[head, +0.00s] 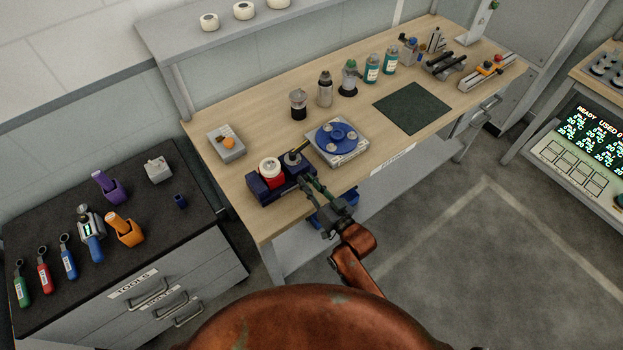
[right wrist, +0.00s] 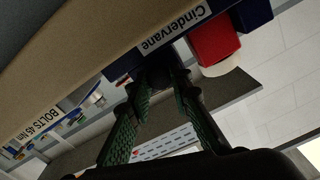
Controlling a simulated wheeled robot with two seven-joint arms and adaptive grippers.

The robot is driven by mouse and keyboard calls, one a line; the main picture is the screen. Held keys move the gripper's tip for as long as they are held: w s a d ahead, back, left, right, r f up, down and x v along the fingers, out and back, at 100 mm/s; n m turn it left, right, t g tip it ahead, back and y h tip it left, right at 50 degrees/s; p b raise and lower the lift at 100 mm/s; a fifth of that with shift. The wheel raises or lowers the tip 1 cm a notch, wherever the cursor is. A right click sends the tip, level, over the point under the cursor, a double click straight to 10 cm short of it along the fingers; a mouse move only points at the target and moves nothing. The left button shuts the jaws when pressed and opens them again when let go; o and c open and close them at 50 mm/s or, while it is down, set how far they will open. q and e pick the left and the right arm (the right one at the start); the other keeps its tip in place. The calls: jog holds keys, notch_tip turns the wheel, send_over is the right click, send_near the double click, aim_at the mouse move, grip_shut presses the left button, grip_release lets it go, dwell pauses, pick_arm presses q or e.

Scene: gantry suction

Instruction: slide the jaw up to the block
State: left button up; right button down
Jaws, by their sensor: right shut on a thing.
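A navy blue fixture (head: 258,196) stands at the bench's front left corner. A red block with a white top (head: 271,172) sits in it on the left. A dark jaw piece (head: 293,158) with a rod on top is to its right; I cannot tell how wide the gap between them is. My right gripper (head: 306,183) reaches the fixture's right end. In the right wrist view, its fingers (right wrist: 160,84) are shut on a dark rounded knob (right wrist: 158,75) below the "Cindervane" label. The red block (right wrist: 213,42) shows there too. My left gripper is not in view.
A white plate with a blue disc (head: 336,136) lies close behind my right gripper. A grey box with an orange knob (head: 226,143) is behind the fixture. Several bottles and a dark green mat (head: 411,108) are farther right. A blue bin (head: 335,214) is below the bench edge.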

jog(key=shift+s+a+p, duration=0.4)
jog(key=shift+s+a, duration=0.4)
jog(key=shift+a, duration=0.25)
jog(key=c, duration=1.7)
grip_release()
jog(key=shift+c, duration=0.2)
jog(key=v, duration=1.2)
